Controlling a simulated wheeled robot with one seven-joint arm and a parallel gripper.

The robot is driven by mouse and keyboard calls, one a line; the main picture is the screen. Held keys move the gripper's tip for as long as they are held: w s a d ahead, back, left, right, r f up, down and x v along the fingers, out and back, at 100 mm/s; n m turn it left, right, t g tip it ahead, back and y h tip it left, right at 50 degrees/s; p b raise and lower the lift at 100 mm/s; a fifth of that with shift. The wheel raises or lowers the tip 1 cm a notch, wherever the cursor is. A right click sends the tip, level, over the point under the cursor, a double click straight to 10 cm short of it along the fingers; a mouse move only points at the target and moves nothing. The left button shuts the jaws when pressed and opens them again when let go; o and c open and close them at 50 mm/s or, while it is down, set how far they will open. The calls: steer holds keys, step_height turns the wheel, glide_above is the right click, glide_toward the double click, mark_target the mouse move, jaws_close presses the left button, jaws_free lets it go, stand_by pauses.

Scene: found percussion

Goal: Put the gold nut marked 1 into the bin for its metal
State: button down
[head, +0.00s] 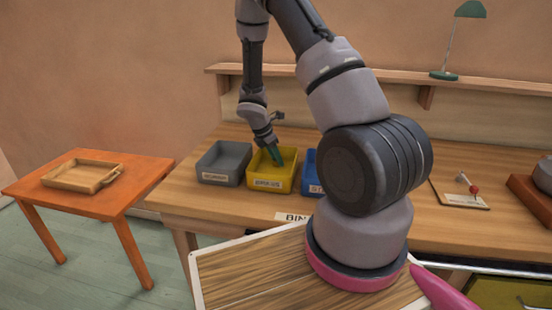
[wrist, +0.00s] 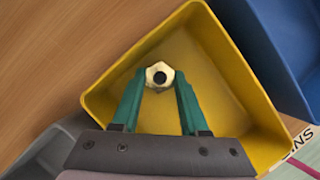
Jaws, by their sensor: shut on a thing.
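In the wrist view a pale gold nut (wrist: 159,75) with a dark hole sits between the tips of my gripper's green fingers. My gripper (wrist: 158,78) is shut on the nut, over the inside of the yellow bin (wrist: 205,25). In the head view my gripper (head: 276,157) reaches down into the yellow bin (head: 270,184), whose label seems to read BRASS. I cannot tell whether the nut touches the bin floor. No mark on the nut is readable.
A grey bin (head: 223,164) stands left of the yellow one, and a blue bin (head: 311,172) stands right, partly hidden by my arm. The wooden bench (head: 185,190) holds them. An orange side table (head: 150,172) with a wooden tray (head: 80,175) stands at left.

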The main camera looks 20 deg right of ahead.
steer(key=c, duration=0.7)
jaws_free()
steer(key=shift+f, duration=0.1)
